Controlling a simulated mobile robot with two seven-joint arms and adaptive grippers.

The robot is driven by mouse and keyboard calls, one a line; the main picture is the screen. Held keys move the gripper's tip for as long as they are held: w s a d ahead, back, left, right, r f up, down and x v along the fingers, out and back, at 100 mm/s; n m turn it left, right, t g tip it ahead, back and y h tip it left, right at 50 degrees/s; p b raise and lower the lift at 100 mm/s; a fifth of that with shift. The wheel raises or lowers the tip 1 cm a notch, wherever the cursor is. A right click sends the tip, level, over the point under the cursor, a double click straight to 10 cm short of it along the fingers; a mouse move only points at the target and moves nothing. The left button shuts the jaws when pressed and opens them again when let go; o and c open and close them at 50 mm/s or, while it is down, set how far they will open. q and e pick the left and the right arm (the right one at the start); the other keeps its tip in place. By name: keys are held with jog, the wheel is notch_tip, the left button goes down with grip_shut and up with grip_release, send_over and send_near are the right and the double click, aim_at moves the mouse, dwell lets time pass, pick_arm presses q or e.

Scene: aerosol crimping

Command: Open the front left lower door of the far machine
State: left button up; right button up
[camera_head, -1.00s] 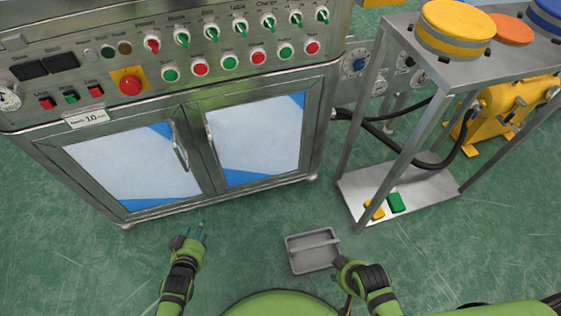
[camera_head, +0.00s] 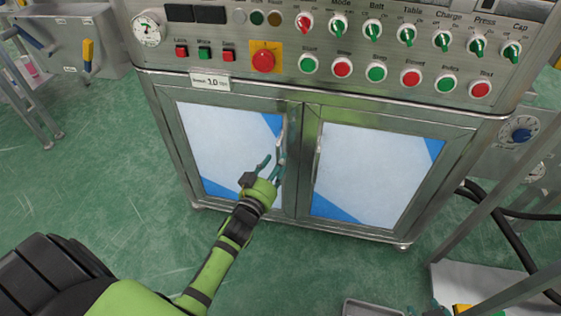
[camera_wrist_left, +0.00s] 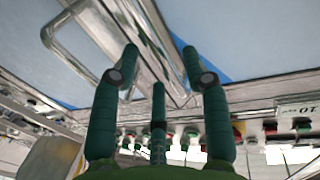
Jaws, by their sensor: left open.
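The far machine's front left lower door (camera_head: 222,150) has a pale panel with blue corners in a steel frame and looks shut. Its upright bar handle (camera_head: 282,140) is near the door's right edge. My left gripper (camera_head: 270,167) is open at the lower part of this handle, its fingers pointing up at the door. In the left wrist view, the gripper (camera_wrist_left: 160,60) has its fingers spread on either side of bright metal bars; I cannot tell whether they touch. Only a small part of what looks like my right gripper (camera_head: 437,309) shows at the bottom edge.
The right lower door (camera_head: 375,170) is shut, its handle (camera_head: 317,160) close by. The control panel (camera_head: 330,50) with buttons and knobs is above. A grey tray (camera_head: 370,309) and a metal stand (camera_head: 500,285) are at lower right. The floor before the left door is clear.

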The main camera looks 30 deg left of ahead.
pick_arm(q)
jog(key=shift+w+a, duration=0.1)
jog(key=shift+w, duration=1.2)
pick_arm(e)
jog(key=shift+w+a+r+t+y, duration=0.15)
jog(key=shift+w+a+r+t, duration=0.25)
jog(key=shift+w+r+t, duration=0.3)
jog(key=shift+w+a+r+t+y, duration=0.15)
jog(key=shift+w+a+r+t, duration=0.3)
jog(key=shift+w+r, duration=0.35)
jog(key=shift+d, duration=0.1)
pick_arm(q)
jog(key=c, duration=0.9)
grip_shut()
pick_arm(e)
jog(key=shift+f, duration=0.1)
pick_arm(q)
jog(key=shift+s, duration=0.1)
